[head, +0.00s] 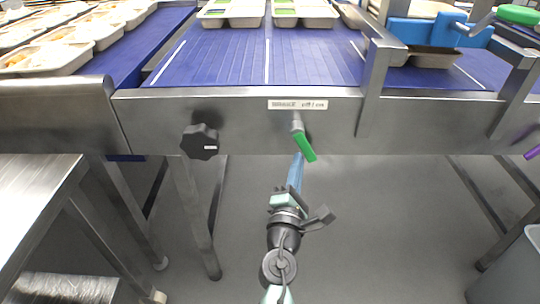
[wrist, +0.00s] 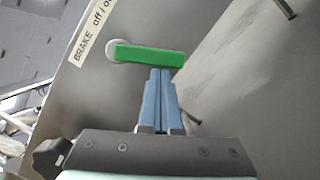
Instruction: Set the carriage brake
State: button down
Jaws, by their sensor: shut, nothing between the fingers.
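The brake lever (head: 305,146) is a green handle on a round metal pivot on the steel front rail (head: 250,115) of the conveyor. It hangs down from the pivot, tilted a little to the right. A white label (head: 298,104) above it reads "BRAKE off / on" in the wrist view. My gripper (head: 298,158) has blue fingers, shut together and empty, just below the lever in the head view. In the wrist view the fingertips (wrist: 160,72) end close to the free half of the green lever (wrist: 150,55). I cannot tell whether they touch it.
A black knob (head: 200,141) is on the rail left of the lever. Food trays (head: 300,14) stand on the blue belt (head: 230,55) above. A steel table (head: 35,185) is at the left, and a grey bin (head: 515,265) at the lower right. Floor under the rail is open.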

jog(key=shift+d, duration=0.25)
dwell(0.6)
